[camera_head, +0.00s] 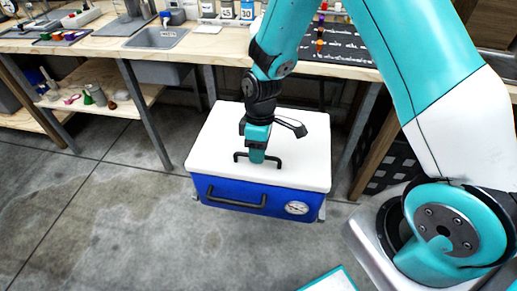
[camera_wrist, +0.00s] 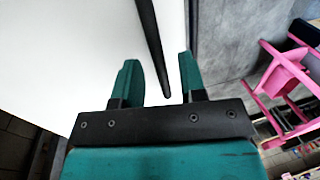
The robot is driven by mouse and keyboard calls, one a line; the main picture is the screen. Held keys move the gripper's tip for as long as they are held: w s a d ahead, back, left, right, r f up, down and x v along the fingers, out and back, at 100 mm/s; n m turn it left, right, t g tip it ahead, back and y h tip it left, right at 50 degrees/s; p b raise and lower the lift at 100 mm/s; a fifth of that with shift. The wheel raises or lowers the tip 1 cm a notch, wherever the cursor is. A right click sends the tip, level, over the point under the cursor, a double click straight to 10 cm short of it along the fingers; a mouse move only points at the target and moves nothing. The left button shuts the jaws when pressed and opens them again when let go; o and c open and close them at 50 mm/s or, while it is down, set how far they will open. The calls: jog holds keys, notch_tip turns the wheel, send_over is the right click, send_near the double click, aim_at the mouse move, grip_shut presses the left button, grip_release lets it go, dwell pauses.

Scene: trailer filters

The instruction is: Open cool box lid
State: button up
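The cool box has a blue body (camera_head: 228,191) and a white lid (camera_head: 227,130), which lies flat on it. A black lid handle (camera_head: 274,160) stands on top near the lid's front edge. My gripper (camera_head: 257,158) points down at the middle of this handle. In the wrist view, my gripper (camera_wrist: 158,78) is open, and the black handle bar (camera_wrist: 153,45) runs between its two teal fingers, with gaps visible on both sides. The white lid also fills the left of the wrist view (camera_wrist: 60,60). The fingertips' exact depth around the bar is hard to tell.
A front handle (camera_head: 235,203) and a round gauge (camera_head: 296,208) are on the box's front. The concrete floor (camera_head: 110,220) in front and left is clear. A pink object (camera_wrist: 280,80) shows in the wrist view.

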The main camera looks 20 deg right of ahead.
grip_shut()
jog(key=shift+r, duration=0.1)
